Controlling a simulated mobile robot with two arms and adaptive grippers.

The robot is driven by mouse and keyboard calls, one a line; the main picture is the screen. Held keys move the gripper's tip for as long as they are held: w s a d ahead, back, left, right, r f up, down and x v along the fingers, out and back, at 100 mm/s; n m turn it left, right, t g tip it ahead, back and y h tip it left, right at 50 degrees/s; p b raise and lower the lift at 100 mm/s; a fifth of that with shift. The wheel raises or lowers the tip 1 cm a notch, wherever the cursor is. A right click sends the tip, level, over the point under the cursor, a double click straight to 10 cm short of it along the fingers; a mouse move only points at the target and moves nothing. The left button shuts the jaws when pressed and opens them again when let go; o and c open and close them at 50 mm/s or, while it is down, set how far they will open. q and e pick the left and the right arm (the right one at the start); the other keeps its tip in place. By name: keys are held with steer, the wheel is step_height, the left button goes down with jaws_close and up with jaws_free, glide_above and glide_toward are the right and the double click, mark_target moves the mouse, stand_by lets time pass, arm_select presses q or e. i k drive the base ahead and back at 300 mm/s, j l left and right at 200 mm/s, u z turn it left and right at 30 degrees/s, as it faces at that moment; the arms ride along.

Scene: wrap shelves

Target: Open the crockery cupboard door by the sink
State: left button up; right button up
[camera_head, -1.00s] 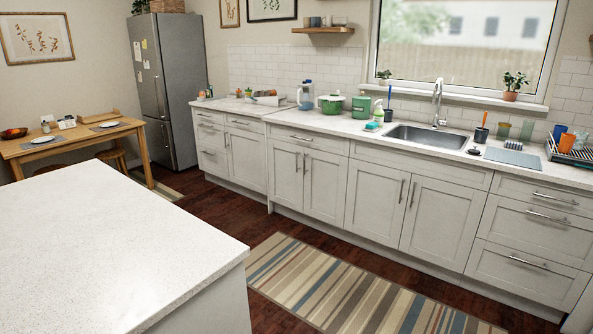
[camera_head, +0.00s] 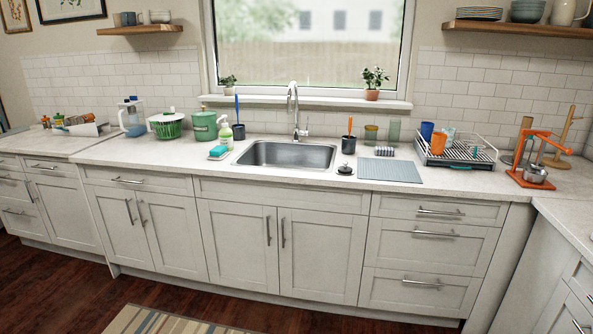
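The sink (camera_head: 285,156) is set in the worktop below the window. Under it is a closed pair of white cupboard doors, the left one (camera_head: 238,244) and the right one (camera_head: 322,255), with upright bar handles near their shared edge. To the left stands another closed pair of doors, the left one (camera_head: 118,228) and the right one (camera_head: 174,236), also with upright handles. I cannot tell from the fronts which holds crockery. Neither of my grippers is in view.
A drawer stack (camera_head: 430,252) stands right of the sink doors. A dish rack (camera_head: 455,150) and an orange stand (camera_head: 535,160) are on the worktop (camera_head: 480,180). Wood floor (camera_head: 75,285) and a striped rug (camera_head: 150,320) lie in front. A side counter (camera_head: 570,218) closes the right.

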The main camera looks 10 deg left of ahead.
mark_target(172, 224)
steer(key=i+j+u, duration=0.1)
steer(key=i+u, duration=0.35)
steer(key=i+l+u, duration=0.1)
steer(key=i+u, duration=0.4)
steer(key=i+l+u, duration=0.3)
steer(key=i+u, duration=0.15)
steer(key=i, duration=0.05)
